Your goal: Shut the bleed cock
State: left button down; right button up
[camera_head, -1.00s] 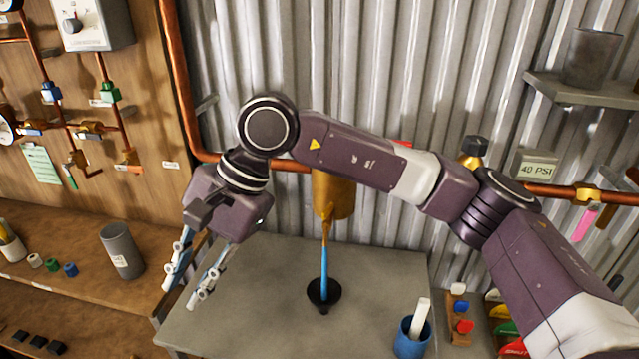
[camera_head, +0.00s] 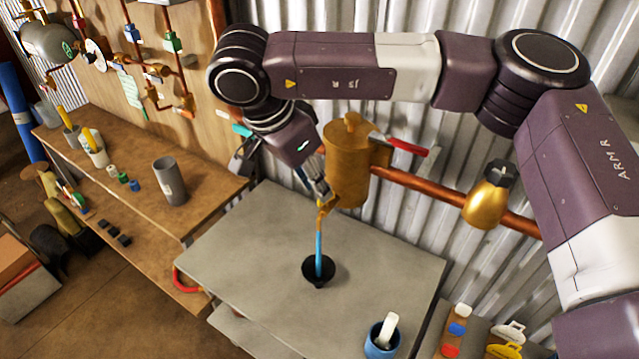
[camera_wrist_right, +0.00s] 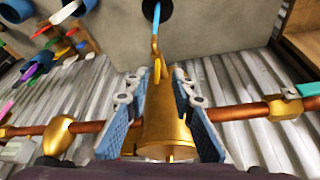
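A brass vessel (camera_head: 347,165) hangs on the copper pipe by the corrugated wall. The brass cock (camera_head: 325,208) is at its lower end, and a blue stream (camera_head: 318,250) runs from it down into a black funnel (camera_head: 319,272). My right gripper (camera_head: 322,190) is at the lower left of the vessel, beside the cock. In the right wrist view, its open fingers (camera_wrist_right: 156,78) lie on either side of the vessel, with the cock (camera_wrist_right: 157,62) just ahead between the tips. The fingers partly hide the cock in the head view. My left gripper is not in view.
The grey bench (camera_head: 240,245) is mostly clear. A blue cup (camera_head: 382,340) with a white item stands at its front. A red lever (camera_head: 408,146) is right of the vessel, and a brass valve (camera_head: 490,195) is further along the pipe. A wooden bench (camera_head: 215,195) is at left.

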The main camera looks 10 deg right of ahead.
jog(key=shift+w+d+f+p, duration=0.1)
jog(key=shift+d+f+p, duration=0.2)
jog(key=shift+d+f, duration=0.55)
jog(key=shift+f, duration=0.45)
jog(key=shift+a, duration=0.1)
jog(key=shift+c, duration=0.7)
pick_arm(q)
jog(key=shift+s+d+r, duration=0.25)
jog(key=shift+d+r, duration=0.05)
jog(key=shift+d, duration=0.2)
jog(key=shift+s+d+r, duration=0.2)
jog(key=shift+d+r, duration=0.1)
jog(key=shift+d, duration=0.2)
pick_arm(e)
grip_shut()
